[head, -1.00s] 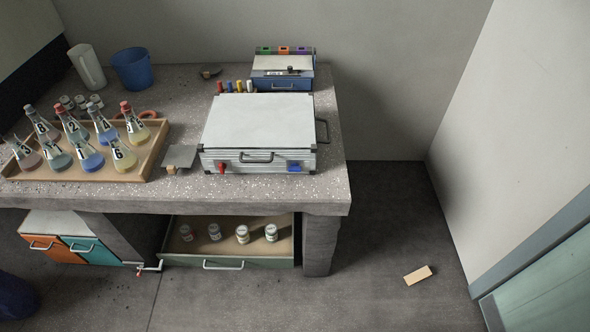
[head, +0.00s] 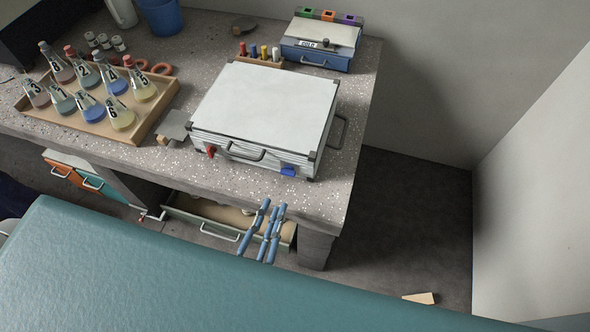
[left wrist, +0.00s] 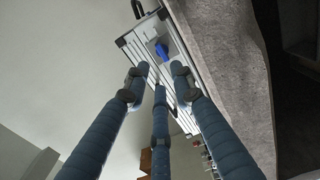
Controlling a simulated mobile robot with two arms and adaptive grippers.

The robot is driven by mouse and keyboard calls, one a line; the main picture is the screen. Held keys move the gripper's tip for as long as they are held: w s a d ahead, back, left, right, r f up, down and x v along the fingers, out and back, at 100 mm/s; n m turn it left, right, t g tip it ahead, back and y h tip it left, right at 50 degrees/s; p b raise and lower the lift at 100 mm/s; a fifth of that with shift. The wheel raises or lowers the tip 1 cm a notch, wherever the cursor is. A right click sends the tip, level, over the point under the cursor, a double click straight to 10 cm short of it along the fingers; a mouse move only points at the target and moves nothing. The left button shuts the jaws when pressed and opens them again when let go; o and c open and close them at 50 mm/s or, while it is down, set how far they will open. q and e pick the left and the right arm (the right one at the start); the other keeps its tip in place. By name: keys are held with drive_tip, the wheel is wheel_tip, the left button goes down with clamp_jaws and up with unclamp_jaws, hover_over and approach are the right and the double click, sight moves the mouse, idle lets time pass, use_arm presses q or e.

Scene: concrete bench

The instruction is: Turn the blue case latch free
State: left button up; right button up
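The silver-white case (head: 265,105) lies closed on the concrete bench, its front facing me. The blue latch (head: 288,171) is on the right part of its front, and the red latch (head: 211,151) is on the left. The carrying handle (head: 245,153) sits between them. My left gripper (head: 274,206) has its blue fingers spread and empty, below and in front of the blue latch, apart from it. In the left wrist view, the blue latch (left wrist: 161,50) shows just beyond the open fingertips (left wrist: 159,76). My right gripper is not in view.
A wooden tray (head: 143,133) of flasks stands left on the bench (head: 330,205). A blue box (head: 318,55) and a marker holder (head: 262,60) stand behind the case. An open drawer (head: 200,222) sticks out below the bench edge, near my left gripper.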

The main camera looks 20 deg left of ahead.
sight(287, 174)
use_arm(q)
drive_tip(key=w, duration=0.4)
drive_tip(key=shift+w+r+p, duration=0.2)
drive_tip(key=shift+w+p, duration=0.2)
drive_tip(key=w, duration=0.4)
drive_tip(key=shift+d+f, duration=0.1)
drive_tip(key=shift+f, duration=0.1)
drive_tip(key=shift+w+p, duration=0.3)
drive_tip(key=shift+w, duration=0.2)
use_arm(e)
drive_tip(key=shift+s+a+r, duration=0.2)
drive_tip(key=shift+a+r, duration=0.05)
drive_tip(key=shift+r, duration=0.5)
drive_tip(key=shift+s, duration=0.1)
use_arm(q)
clamp_jaws()
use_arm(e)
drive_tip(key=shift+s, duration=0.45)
